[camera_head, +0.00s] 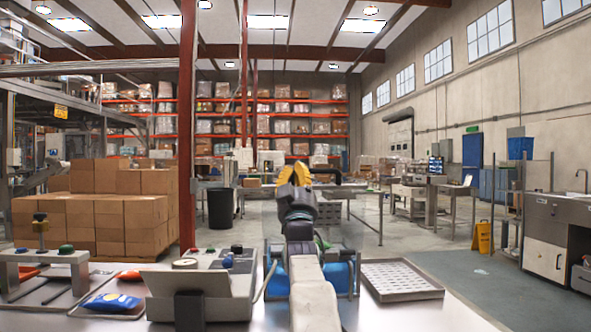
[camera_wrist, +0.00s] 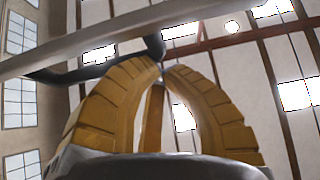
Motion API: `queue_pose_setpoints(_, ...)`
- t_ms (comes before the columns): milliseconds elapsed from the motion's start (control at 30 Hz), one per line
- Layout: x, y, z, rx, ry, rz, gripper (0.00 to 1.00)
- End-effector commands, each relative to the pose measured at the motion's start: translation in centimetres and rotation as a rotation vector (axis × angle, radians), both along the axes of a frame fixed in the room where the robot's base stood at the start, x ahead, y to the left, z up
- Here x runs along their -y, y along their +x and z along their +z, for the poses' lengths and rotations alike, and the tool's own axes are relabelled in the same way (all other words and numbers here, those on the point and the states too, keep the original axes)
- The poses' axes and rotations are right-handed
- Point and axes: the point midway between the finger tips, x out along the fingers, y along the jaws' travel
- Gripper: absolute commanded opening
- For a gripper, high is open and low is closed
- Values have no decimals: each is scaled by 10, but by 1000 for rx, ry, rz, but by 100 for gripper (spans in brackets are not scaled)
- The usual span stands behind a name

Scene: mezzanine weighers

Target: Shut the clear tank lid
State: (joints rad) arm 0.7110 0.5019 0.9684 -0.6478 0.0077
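My gripper (camera_head: 296,174) has yellow fingers and is raised above the bench at the middle of the head view. In the wrist view its fingertips (camera_wrist: 163,68) come together with almost no gap and nothing visible between them. A black curved handle (camera_wrist: 95,70) ends right by the tips; I cannot tell whether they touch. A grey bar (camera_wrist: 110,33) crosses beyond it. In the head view a black curved bar (camera_head: 328,171) shows just right of the gripper. A blue-filled tank (camera_head: 340,278) stands behind my arm, partly hidden. The clear lid's panel cannot be made out.
A perforated grey tray (camera_head: 400,281) lies right of the tank. A red column (camera_head: 187,130) and stacked cartons (camera_head: 90,215) stand beyond.

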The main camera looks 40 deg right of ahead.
Motion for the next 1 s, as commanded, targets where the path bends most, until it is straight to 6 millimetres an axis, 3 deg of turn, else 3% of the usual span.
queue_pose_setpoints(367, 9, 11, 11, -48, 40, 0, 0)
queue_pose_setpoints(1000, 55, 66, 22, -277, 234, -1, 0)
